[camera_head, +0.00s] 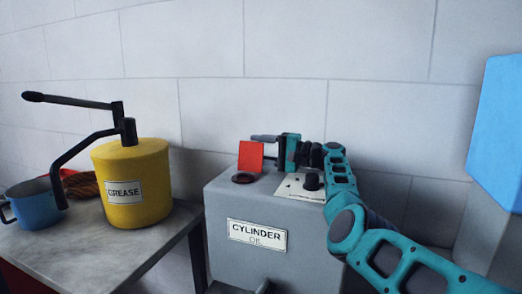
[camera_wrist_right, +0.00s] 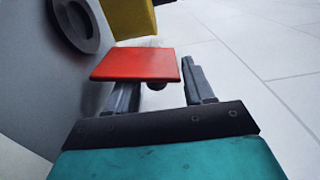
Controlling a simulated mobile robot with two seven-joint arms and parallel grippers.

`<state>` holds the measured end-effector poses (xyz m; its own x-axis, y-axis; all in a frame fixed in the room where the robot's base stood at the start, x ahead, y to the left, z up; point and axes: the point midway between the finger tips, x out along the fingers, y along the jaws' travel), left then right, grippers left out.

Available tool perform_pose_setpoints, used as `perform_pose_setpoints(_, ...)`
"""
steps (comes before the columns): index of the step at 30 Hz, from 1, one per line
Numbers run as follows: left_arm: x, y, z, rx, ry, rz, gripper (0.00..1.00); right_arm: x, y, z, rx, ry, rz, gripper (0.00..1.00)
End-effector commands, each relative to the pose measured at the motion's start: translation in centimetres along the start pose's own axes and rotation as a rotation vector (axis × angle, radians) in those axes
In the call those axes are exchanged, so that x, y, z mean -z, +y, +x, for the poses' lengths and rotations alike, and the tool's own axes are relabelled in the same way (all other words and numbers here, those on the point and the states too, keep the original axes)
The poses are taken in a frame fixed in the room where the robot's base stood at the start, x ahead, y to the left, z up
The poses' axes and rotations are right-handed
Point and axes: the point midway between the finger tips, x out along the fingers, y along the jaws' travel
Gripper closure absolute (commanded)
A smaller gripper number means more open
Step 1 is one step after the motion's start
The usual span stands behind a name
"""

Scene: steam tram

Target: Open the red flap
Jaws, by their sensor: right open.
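The red flap (camera_head: 251,157) stands up steeply beside a dark round opening (camera_head: 243,179) on top of the grey CYLINDER OIL box (camera_head: 222,205). My right gripper (camera_head: 268,148) is open, just right of and behind the flap. In the right wrist view, the flap (camera_wrist_right: 135,64) lies in front of my right gripper (camera_wrist_right: 162,88) and covers part of the left finger. The right finger is clear of it. I cannot tell whether the left finger touches the flap. The ringed opening (camera_wrist_right: 82,22) shows at the upper left. My left gripper is not in view.
A yellow GREASE pot (camera_head: 131,210) with a black lever stands on a grey bench (camera_head: 85,245) at the left, near a blue pot (camera_head: 33,210). A black knob (camera_head: 311,180) is on the box top. A pale wall is behind. A blue block (camera_head: 497,130) is at the right.

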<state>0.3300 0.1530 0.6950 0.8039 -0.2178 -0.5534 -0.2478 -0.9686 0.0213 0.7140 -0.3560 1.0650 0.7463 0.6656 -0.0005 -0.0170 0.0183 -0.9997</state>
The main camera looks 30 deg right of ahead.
Motion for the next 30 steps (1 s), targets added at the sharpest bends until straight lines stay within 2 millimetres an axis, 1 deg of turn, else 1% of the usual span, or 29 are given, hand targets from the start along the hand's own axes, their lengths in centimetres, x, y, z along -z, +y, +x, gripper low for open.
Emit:
perform_pose_setpoints(5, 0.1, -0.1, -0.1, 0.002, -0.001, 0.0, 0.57, 0.0, -0.1, -0.2, 0.0, 0.001, 0.0, 0.48)
perform_pose_setpoints(8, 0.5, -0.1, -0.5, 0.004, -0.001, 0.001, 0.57, 0.1, -0.2, -0.9, -0.001, 0.003, 0.001, 0.48)
perform_pose_setpoints(12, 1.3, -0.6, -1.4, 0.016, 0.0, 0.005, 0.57, 0.1, -0.5, -3.0, -0.003, 0.004, 0.001, 0.48)
perform_pose_setpoints(18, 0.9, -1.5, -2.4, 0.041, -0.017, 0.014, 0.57, 0.1, -0.4, -7.8, -0.003, 0.004, 0.0, 0.48)
perform_pose_setpoints(21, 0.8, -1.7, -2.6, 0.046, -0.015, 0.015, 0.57, 0.1, -0.2, -9.7, -0.002, 0.003, 0.0, 0.48)
perform_pose_setpoints(25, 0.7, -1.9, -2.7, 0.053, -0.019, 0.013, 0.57, 0.1, -0.1, -11.7, -0.002, 0.003, 0.0, 0.48)
perform_pose_setpoints(30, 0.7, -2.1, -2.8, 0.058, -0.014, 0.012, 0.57, 0.0, 0.0, -12.8, 0.0, 0.0, 0.001, 0.48)
